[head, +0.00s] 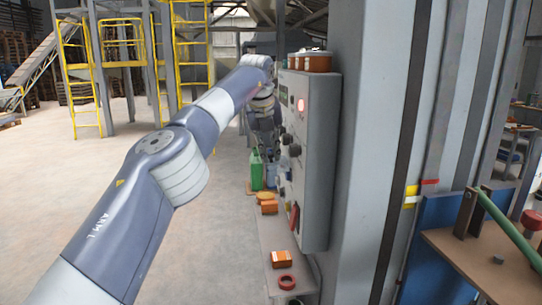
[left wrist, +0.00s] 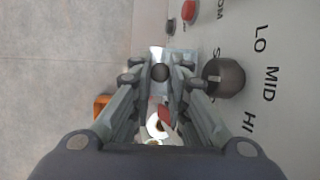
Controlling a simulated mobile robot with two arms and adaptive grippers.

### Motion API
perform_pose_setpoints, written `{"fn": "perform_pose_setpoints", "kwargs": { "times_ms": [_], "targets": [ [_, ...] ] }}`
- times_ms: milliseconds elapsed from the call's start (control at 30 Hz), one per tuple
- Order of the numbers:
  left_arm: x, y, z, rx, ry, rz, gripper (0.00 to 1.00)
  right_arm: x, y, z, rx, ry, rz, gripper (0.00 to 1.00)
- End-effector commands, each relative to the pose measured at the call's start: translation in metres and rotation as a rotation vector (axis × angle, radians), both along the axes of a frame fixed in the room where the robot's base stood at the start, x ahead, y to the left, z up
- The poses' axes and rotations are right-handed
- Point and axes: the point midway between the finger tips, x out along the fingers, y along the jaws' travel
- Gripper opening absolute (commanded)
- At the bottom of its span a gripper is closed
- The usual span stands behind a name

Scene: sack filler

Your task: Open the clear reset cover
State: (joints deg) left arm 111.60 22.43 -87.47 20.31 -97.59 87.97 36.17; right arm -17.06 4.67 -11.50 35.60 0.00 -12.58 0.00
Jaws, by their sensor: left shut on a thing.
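The clear reset cover (left wrist: 178,56) shows in the left wrist view as a pale, see-through piece at the panel face, between and just beyond my fingertips. My left gripper (left wrist: 158,78) is shut on it, with a small dark round part between the tips. The fingers hide much of the cover, and how far it is tilted cannot be told. In the head view my left gripper (head: 264,122) is at the far side of the grey control box (head: 318,165), partly hidden by my arm and the box. My right gripper is not in view.
A dark selector knob (left wrist: 223,77) marked LO, MID, HI sits close right of my fingers. A red button (left wrist: 189,11) is above. The box has a lit red button (head: 301,105) and red lever (head: 294,215). A green jug (head: 256,171) stands below. Floor at left is clear.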

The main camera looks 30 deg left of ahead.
Motion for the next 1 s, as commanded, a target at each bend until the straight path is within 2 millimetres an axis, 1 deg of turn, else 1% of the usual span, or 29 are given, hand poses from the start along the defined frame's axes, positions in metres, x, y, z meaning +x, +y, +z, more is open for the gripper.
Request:
{"fn": "perform_pose_setpoints", "kwargs": {
  "times_ms": [33, 300, 733, 767, 800, 833, 867, 1000],
  "targets": [
    [-0.0017, -0.0001, 0.0031, 0.015, 0.009, 0.001, 0.0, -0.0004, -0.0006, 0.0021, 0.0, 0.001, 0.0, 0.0],
    [-0.0076, -0.0027, 0.0057, 0.064, 0.046, 0.001, 0.0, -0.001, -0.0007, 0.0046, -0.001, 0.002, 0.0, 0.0],
    [-0.008, -0.0031, 0.0054, 0.07, 0.049, 0.0, 0.0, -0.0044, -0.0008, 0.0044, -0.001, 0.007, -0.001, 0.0],
    [-0.0081, -0.003, 0.0054, 0.07, 0.049, 0.0, 0.2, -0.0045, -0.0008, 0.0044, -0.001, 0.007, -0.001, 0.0],
    [-0.008, -0.0031, 0.0053, 0.07, 0.049, 0.0, 0.29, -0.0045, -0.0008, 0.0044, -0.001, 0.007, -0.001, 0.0],
    [-0.008, -0.0031, 0.0053, 0.069, 0.049, 0.0, 0.36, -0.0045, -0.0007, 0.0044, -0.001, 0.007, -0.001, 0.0],
    [-0.0081, -0.0032, 0.0053, 0.069, 0.049, 0.0, 0.37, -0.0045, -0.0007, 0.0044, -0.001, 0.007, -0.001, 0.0],
    [-0.0078, -0.0041, 0.0051, 0.068, 0.05, -0.002, 0.37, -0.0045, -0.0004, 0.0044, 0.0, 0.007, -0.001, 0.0]
  ]
}}
